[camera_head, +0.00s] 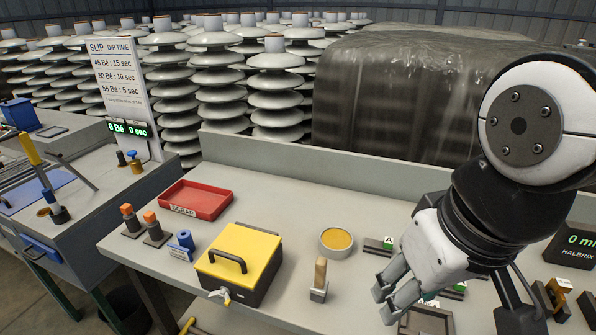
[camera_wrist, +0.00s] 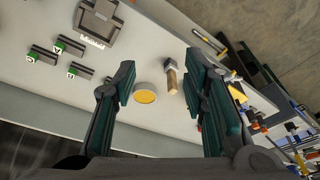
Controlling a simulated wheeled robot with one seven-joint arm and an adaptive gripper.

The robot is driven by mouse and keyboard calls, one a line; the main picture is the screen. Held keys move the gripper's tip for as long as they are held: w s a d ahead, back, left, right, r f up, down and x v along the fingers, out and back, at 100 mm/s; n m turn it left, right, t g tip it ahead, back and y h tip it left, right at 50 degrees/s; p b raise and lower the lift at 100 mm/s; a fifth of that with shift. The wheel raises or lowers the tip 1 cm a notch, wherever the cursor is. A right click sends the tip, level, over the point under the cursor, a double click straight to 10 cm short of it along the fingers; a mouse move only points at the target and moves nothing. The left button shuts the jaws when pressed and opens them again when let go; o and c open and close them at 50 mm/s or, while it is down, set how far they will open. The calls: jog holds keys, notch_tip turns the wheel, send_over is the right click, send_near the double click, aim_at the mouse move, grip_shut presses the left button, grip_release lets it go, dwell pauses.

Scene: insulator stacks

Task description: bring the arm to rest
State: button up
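My arm reaches in from the right of the head view, over the grey workbench (camera_head: 330,210). My gripper (camera_head: 384,304) hangs over the right part of the bench, tilted downward. In the wrist view my gripper (camera_wrist: 160,62) has its two dark fingers well apart. Nothing is held between them. Beyond the fingers a round dish with amber content (camera_wrist: 146,96) and a wooden-handled tool (camera_wrist: 172,78) stand on the bench, apart from the fingers. Part of the bench behind my arm is hidden in the head view.
A yellow-lidded box (camera_head: 240,255), a red scrap tray (camera_head: 195,200) and the amber dish (camera_head: 336,240) stand left of my gripper. A labelled block A (camera_head: 380,245) is near my wrist. A Halbrix display (camera_head: 578,245) stands at right. The back middle of the bench is clear.

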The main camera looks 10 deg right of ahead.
notch_tip(320, 180, up, 6)
jog(key=t+p, duration=0.1)
jog(key=p, duration=0.4)
jog(key=shift+r, duration=0.15)
dwell(0.6)
